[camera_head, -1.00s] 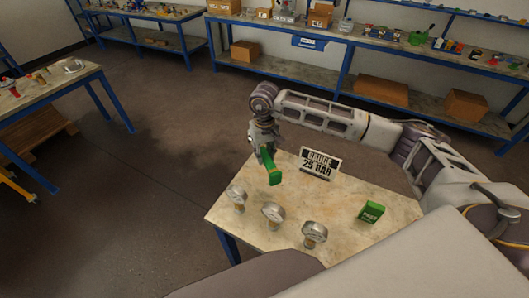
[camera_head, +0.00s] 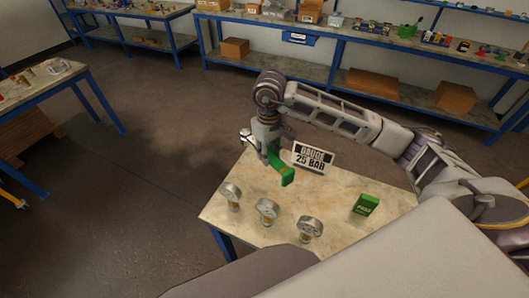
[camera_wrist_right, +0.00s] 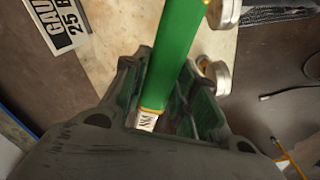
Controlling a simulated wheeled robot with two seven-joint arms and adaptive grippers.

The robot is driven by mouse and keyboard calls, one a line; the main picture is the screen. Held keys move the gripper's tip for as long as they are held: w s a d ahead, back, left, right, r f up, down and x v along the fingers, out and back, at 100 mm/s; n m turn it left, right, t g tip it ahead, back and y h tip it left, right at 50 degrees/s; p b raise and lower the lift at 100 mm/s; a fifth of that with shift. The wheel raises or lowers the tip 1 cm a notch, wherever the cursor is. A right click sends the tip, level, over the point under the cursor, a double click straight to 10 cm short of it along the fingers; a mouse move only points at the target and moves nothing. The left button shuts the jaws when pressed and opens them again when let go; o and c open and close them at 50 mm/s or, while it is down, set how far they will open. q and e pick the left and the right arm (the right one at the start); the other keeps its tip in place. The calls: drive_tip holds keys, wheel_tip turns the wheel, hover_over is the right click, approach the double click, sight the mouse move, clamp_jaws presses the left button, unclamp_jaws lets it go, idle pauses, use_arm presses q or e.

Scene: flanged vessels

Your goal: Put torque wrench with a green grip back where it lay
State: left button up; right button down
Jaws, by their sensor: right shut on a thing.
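The torque wrench's green grip (camera_head: 281,170) shows in the head view above the back left part of the near table (camera_head: 325,220). My right gripper (camera_head: 268,152) is shut on it, and the grip sticks out toward the table's front. In the right wrist view the green grip (camera_wrist_right: 175,55) runs up from between the fingers of my right gripper (camera_wrist_right: 155,115), with a pale marked piece at its lower end. The rest of the wrench is mostly hidden by the gripper. Whether the wrench touches the tabletop I cannot tell. My left gripper is not in view.
Three gauges stand along the table's front left: left (camera_head: 231,195), middle (camera_head: 266,210), right (camera_head: 310,229). A "GAUGE 25 BAR" sign (camera_head: 313,157) stands close right of the gripper. A green block (camera_head: 365,205) is at the right. The tabletop between is clear.

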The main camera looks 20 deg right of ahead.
wheel_tip(320, 180, down, 6)
drive_tip(key=shift+s+n, duration=0.2)
drive_tip(key=shift+n, duration=0.1)
drive_tip(key=shift+d+f, duration=0.1)
drive_tip(key=shift+f, duration=0.05)
idle(0.4)
drive_tip(key=shift+f+b, duration=3.3)
drive_tip(key=shift+f, duration=2.05)
drive_tip(key=shift+f+b, duration=0.5)
drive_tip(key=shift+b, duration=0.1)
drive_tip(key=c, duration=1.1)
unclamp_jaws()
drive_tip(key=shift+o, duration=0.2)
drive_tip(key=shift+r, duration=0.1)
